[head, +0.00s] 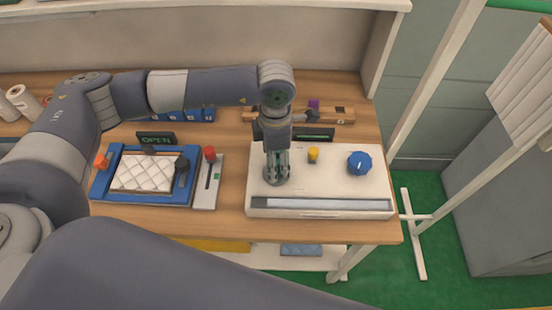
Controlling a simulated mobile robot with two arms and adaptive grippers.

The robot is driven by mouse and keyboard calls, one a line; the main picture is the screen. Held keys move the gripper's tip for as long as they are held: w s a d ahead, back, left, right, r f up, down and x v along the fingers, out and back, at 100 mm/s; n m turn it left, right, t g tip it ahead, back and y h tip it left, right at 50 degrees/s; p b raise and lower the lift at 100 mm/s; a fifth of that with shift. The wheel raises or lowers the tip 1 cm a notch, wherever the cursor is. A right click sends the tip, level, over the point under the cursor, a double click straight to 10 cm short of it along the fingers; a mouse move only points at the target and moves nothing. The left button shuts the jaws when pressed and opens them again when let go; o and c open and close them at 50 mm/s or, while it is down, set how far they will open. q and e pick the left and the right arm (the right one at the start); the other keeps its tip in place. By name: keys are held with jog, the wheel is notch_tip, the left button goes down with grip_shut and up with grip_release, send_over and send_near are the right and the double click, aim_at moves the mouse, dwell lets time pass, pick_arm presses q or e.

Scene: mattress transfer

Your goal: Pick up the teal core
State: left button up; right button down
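My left gripper (277,172) points straight down at the left part of a white machine (330,185) on the wooden table. Its fingertips are at or just above a round grey spot on the machine's top. A dull greenish tint shows between the fingers, but I cannot tell whether it is the teal core or the fingers themselves. No other clear teal core shows. I cannot tell whether the fingers are open or shut. My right gripper is not in view.
The machine carries a yellow knob (313,154) and a blue dial (359,162). Left of it are a red-topped lever box (205,195) and a blue frame (106,185) around a white quilted pad (143,174). Behind stand a wooden rack (343,114) and an OPEN sign (155,139).

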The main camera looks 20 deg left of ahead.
pick_arm(q)
jog(key=shift+f, duration=0.2)
jog(key=shift+w, duration=0.1)
jog(key=c, duration=1.2)
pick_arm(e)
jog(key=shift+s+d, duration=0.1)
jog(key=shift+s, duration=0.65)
pick_arm(q)
jog(key=shift+o, duration=0.2)
